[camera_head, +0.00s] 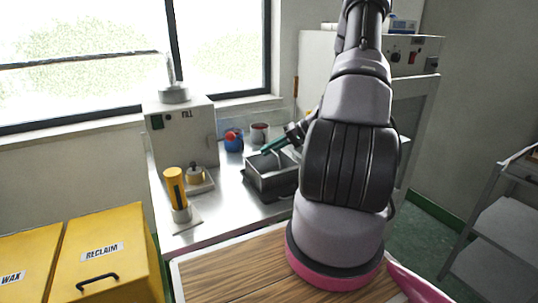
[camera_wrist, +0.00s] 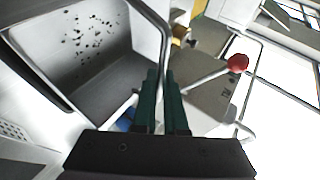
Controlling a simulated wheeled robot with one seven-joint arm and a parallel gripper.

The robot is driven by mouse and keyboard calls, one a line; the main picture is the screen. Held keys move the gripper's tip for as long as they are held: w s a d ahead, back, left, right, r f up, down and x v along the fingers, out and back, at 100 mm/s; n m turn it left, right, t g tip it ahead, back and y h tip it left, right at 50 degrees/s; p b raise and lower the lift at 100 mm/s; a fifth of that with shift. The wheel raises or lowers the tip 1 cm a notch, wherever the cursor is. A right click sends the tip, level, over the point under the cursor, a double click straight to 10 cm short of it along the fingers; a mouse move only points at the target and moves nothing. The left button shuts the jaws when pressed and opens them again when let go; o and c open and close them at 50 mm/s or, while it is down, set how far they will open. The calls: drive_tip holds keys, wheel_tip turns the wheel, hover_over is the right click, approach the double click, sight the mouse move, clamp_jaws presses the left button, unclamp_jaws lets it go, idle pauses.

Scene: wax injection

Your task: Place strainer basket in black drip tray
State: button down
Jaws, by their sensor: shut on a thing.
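The black drip tray (camera_head: 262,190) is a dark open box on the metal counter in the head view. My gripper (camera_head: 268,150) has teal fingers and reaches in over its back part. In the wrist view my gripper (camera_wrist: 160,85) is shut, its fingers close together on a thin metal rim or handle.
A white machine marked FILL (camera_head: 183,133) stands left of the tray. A yellow-handled tool (camera_head: 175,188) and small pot (camera_head: 195,174) sit in front of it. Blue (camera_head: 233,140) and grey (camera_head: 260,132) cups stand behind the tray. Yellow bins (camera_head: 105,255) are at lower left.

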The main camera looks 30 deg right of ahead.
drive_tip(key=shift+f, duration=0.85)
drive_tip(key=c, duration=1)
unclamp_jaws()
drive_tip(key=shift+f, duration=0.1)
drive_tip(key=shift+o, duration=0.2)
